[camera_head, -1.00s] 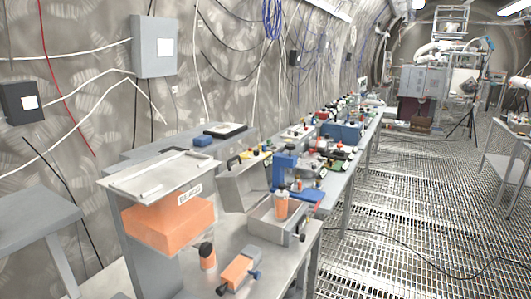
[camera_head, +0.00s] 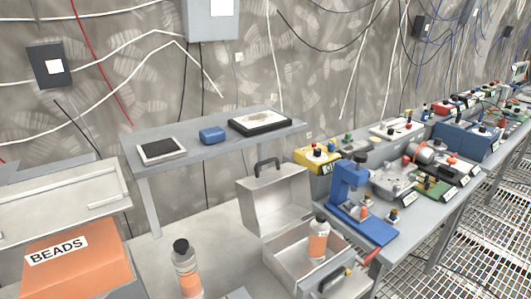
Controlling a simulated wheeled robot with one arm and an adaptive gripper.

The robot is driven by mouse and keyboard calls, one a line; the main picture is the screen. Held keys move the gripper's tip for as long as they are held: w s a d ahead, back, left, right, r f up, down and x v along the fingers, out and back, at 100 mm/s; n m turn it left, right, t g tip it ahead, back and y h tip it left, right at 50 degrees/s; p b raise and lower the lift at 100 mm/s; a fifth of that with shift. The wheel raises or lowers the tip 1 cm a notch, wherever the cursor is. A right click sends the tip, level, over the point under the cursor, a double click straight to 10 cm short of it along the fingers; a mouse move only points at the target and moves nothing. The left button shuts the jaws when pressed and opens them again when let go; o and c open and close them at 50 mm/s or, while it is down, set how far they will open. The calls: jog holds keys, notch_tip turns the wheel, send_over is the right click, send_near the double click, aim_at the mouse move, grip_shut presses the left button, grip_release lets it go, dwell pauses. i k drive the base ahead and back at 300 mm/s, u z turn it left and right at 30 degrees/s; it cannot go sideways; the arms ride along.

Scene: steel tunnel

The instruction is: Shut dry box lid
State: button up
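A grey metal case stands open on the bench at the lower middle. Its lid (camera_head: 272,200) is raised upright at the back and has a dark handle on top. Its lower part (camera_head: 287,262) is open at the top, with a latch at the front. A bottle (camera_head: 318,238) with an orange label and black cap stands inside, rising above the rim. No label reading dry box is legible, so I cannot confirm that this case is it. My gripper is not in view.
An orange block labelled BEADS (camera_head: 75,262) is at the lower left, below a pale panel (camera_head: 60,202). Another bottle (camera_head: 186,270) stands left of the case. A blue device (camera_head: 352,195) stands close on the right. A raised shelf (camera_head: 205,155) is behind.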

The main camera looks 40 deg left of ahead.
aim_at(270, 200)
jog(key=u, duration=0.75)
jog(key=i, duration=0.95)
jog(key=u, duration=1)
